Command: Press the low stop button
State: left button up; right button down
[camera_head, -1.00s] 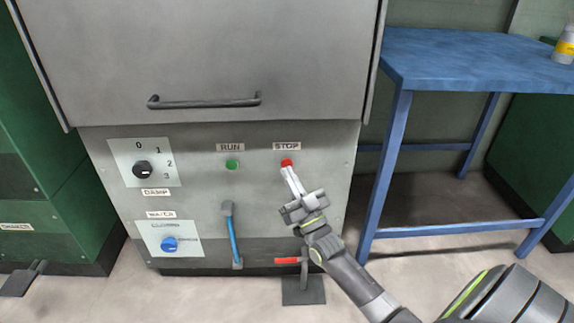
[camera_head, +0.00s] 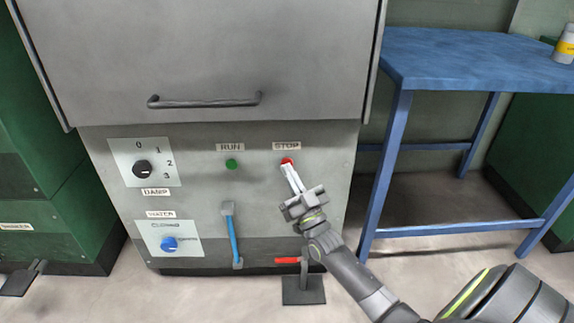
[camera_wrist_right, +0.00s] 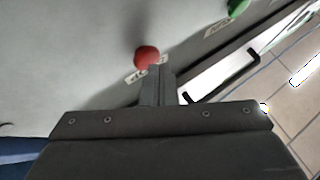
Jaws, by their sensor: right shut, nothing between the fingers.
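The red stop button (camera_head: 287,160) sits on the grey machine panel under a STOP label (camera_head: 286,146). My right gripper (camera_head: 287,168) is shut and empty, its fingertips right at the button's lower edge in the head view. In the right wrist view the red button (camera_wrist_right: 147,57) shows just beyond the fingertips (camera_wrist_right: 155,70). I cannot tell whether the tips touch it. The left gripper is not in view.
A green button (camera_head: 232,164) under RUN is to the left. A blue table (camera_head: 470,60) stands right.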

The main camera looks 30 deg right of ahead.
jog(key=shift+w+d, duration=0.15)
jog(key=shift+w, duration=0.05)
dwell(0.5)
jog(key=shift+s, duration=0.1)
jog(key=shift+s+a+p, duration=0.45)
jog(key=shift+s+a, duration=0.1)
jog(key=shift+s, duration=0.2)
jog(key=shift+s+a+p, duration=0.3)
jog(key=shift+s+a, duration=0.15)
jog(key=shift+s, duration=0.25)
jog(key=shift+s+a+p, duration=0.3)
jog(key=shift+s+a, duration=0.1)
jog(key=shift+s, duration=0.3)
jog(key=shift+s+a+p, duration=0.3)
jog(key=shift+s+a, duration=0.15)
jog(key=shift+s, duration=0.25)
